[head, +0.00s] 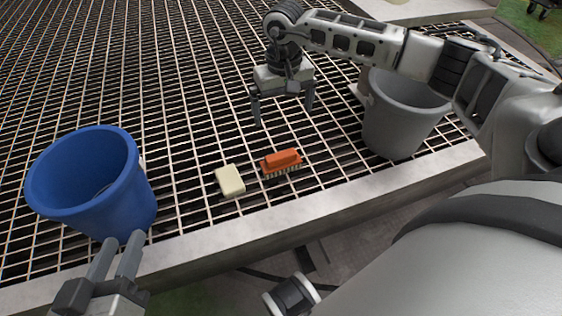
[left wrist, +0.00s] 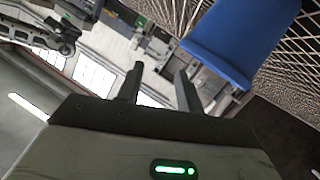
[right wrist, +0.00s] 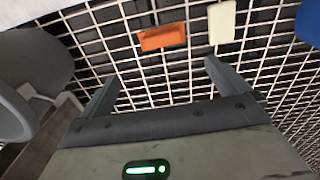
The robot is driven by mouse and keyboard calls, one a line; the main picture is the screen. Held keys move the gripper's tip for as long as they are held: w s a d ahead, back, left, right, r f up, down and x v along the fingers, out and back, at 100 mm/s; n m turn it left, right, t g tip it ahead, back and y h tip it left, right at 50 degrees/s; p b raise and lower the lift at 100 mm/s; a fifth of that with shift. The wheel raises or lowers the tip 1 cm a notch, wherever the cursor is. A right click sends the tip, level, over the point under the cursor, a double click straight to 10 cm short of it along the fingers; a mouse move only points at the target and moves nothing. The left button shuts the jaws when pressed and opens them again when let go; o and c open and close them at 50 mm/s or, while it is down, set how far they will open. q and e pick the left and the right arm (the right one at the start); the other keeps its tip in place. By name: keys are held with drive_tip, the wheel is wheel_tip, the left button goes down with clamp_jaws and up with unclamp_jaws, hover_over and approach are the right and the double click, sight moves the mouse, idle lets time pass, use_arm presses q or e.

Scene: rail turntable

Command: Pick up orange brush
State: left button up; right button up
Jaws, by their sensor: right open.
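The orange brush (head: 282,160) lies on the metal grating, bristles down, just right of a cream block (head: 230,180). In the right wrist view the brush (right wrist: 163,37) shows beyond the fingertips, between their lines. My right gripper (head: 283,108) is open and empty, pointing down above the grating, behind the brush and apart from it. It also shows in the right wrist view (right wrist: 160,80). My left gripper (head: 122,255) is low at the left, by the front edge near the blue bucket. Its fingers stand apart with nothing between them in the left wrist view (left wrist: 158,80).
A blue bucket (head: 75,200) stands at the left and a grey bucket (head: 390,135) at the right, under my right arm. A pale metal rim (head: 270,222) runs along the grating's front. The grating behind the brush is clear.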

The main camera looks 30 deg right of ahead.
drive_tip(key=b, duration=0.3)
hover_over(281, 155)
drive_tip(key=f, duration=1)
drive_tip(key=shift+s+d+f, duration=0.1)
drive_tip(key=shift+d+f, duration=0.1)
drive_tip(key=shift+f, duration=0.05)
drive_tip(key=f, duration=0.1)
drive_tip(key=f+b, duration=0.1)
drive_tip(key=shift+a+f+b, duration=0.2)
drive_tip(key=shift+f+b, duration=0.1)
wheel_tip(281, 155, down, 2)
drive_tip(key=shift+b, duration=0.4)
drive_tip(key=shift+f, duration=0.15)
use_arm(q)
drive_tip(key=r+t, duration=0.1)
drive_tip(key=w+r+t+h, duration=0.1)
drive_tip(key=r+t+h, duration=0.1)
drive_tip(key=shift+w+d+r, duration=0.25)
drive_tip(key=shift+w+r, duration=0.05)
drive_tip(key=shift+r, duration=0.05)
use_arm(e)
drive_tip(key=c, duration=1)
